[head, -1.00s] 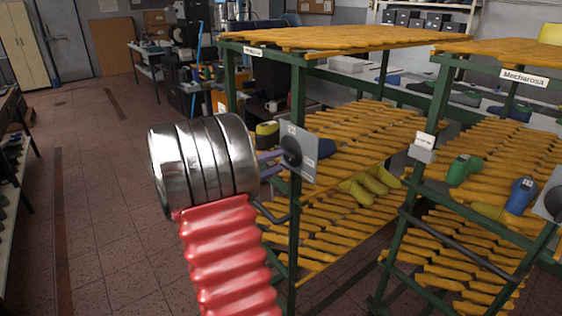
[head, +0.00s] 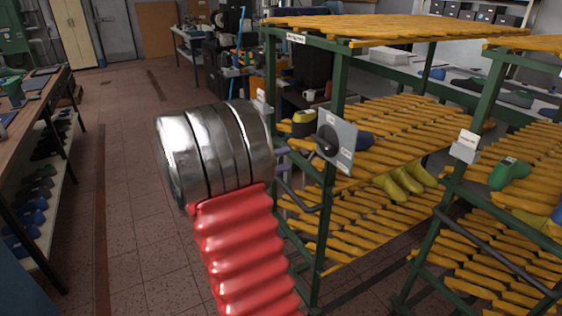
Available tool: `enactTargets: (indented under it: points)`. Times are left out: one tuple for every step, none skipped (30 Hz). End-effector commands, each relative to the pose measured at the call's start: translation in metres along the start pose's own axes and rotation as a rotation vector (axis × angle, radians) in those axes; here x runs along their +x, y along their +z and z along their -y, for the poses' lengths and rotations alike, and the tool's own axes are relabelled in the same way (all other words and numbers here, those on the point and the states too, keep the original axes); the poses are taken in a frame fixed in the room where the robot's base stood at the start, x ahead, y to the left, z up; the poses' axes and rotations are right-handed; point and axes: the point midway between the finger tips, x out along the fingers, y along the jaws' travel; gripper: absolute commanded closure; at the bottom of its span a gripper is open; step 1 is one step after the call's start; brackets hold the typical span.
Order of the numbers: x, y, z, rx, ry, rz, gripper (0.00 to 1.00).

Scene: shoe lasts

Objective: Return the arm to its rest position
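My arm rises from the bottom of the head view, with a red ribbed sleeve and a thick silver wrist. Only a small grey-purple part, which seems to be my gripper (head: 283,162), shows past the right side of the wrist. The wrist hides the rest, so I cannot see whether the fingers are open or shut, or whether they hold anything. It appears in front of the left end of the green-framed rack (head: 338,95).
A workbench (head: 50,105) stands at the left. Tiled floor (head: 130,200) is clear between.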

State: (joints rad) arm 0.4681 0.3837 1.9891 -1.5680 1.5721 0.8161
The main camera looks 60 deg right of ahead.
Motion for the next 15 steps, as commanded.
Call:
enactTargets:
  points:
    - [0.0001, 0.0, 0.0, 0.0, 0.0, 0.0, 0.66]
    - [0.0002, 0.0, 0.0, 0.0, 0.0, 0.0, 0.66]
    - [0.0002, 0.0, 0.0, 0.0, 0.0, 0.0, 0.66]
    - [0.0002, 0.0, 0.0, 0.0, 0.0, 0.0, 0.66]
    - [0.0002, 0.0, 0.0, 0.0, 0.0, 0.0, 0.66]
    - [0.0003, 0.0, 0.0, 0.0, 0.0, 0.0, 0.66]
    - [0.0003, 0.0, 0.0, 0.0, 0.0, 0.0, 0.66]
    - [0.0003, 0.0, 0.0, 0.0, 0.0, 0.0, 0.66]
    - [0.0003, 0.0, 0.0, 0.0, 0.0, 0.0, 0.66]
    - [0.0003, -0.0001, 0.0, 0.0, 0.0, 0.0, 0.66]
    - [0.0003, -0.0001, 0.0, -0.001, 0.0, 0.0, 0.66]
    - [0.0003, -0.0001, 0.0, -0.004, 0.0, 0.0, 0.66]
    - [0.0003, -0.0001, 0.0, -0.009, 0.0, 0.0, 0.66]
    - [0.0003, -0.0002, 0.0002, -0.016, -0.001, -0.001, 0.66]
    - [0.0003, -0.0011, 0.0011, -0.028, -0.004, -0.004, 0.66]
